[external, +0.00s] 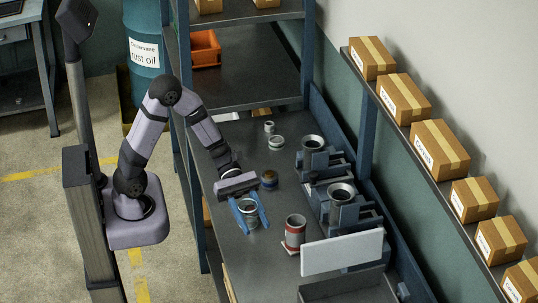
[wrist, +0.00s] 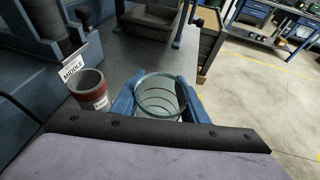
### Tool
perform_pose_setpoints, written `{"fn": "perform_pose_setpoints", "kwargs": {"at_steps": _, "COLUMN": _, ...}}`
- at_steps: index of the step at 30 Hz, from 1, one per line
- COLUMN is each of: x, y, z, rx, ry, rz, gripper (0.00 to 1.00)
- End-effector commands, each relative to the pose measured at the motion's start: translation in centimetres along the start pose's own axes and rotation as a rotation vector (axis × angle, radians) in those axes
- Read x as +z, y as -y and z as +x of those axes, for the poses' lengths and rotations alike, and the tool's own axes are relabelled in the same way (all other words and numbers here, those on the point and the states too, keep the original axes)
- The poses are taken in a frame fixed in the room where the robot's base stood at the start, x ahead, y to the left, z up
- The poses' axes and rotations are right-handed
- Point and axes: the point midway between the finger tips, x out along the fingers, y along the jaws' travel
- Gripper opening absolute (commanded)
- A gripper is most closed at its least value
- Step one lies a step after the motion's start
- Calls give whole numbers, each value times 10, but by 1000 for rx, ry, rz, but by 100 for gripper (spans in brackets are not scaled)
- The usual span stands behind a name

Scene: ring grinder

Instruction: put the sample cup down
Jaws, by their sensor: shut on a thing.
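The sample cup is a grey, ringed, open-topped cup (external: 248,209) upright between the blue fingers of my gripper (external: 252,220) over the near part of the workbench. In the wrist view the cup (wrist: 158,92) sits between the two blue fingers (wrist: 160,100), with its open rim facing the camera and an apparently empty inside. My gripper is shut on it. The cup's base is hidden, so I cannot tell whether it touches the bench.
A red-and-grey can (external: 295,232) stands right of my gripper; it also shows in the wrist view (wrist: 90,90). Two grinders (external: 314,150) line the back. A white panel (external: 342,253) stands at the right end.

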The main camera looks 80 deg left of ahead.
Motion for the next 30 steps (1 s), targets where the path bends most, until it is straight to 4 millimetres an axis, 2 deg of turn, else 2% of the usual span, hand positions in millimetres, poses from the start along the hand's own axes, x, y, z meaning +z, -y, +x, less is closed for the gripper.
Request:
{"fn": "perform_pose_setpoints", "kwargs": {"at_steps": 5, "x": -7, "y": -22, "z": -38, "rx": 113, "ry": 0, "rz": -49, "gripper": 18}}
{"fn": "perform_pose_setpoints", "kwargs": {"at_steps": 12, "x": -35, "y": -52, "z": -115, "rx": 344, "ry": 1, "rz": -147, "gripper": 18}}
{"fn": "perform_pose_setpoints", "kwargs": {"at_steps": 18, "x": -64, "y": -64, "z": -181, "rx": 522, "ry": 1, "rz": -220, "gripper": 18}}
{"fn": "perform_pose_setpoints", "kwargs": {"at_steps": 21, "x": -77, "y": -64, "z": -207, "rx": 586, "ry": 1, "rz": -246, "gripper": 18}}
{"fn": "perform_pose_setpoints", "kwargs": {"at_steps": 25, "x": -94, "y": -63, "z": -230, "rx": 625, "ry": 1, "rz": -261, "gripper": 18}}
{"fn": "perform_pose_setpoints", "kwargs": {"at_steps": 30, "x": -97, "y": -67, "z": -231, "rx": 567, "ry": -1, "rz": -232, "gripper": 18}}
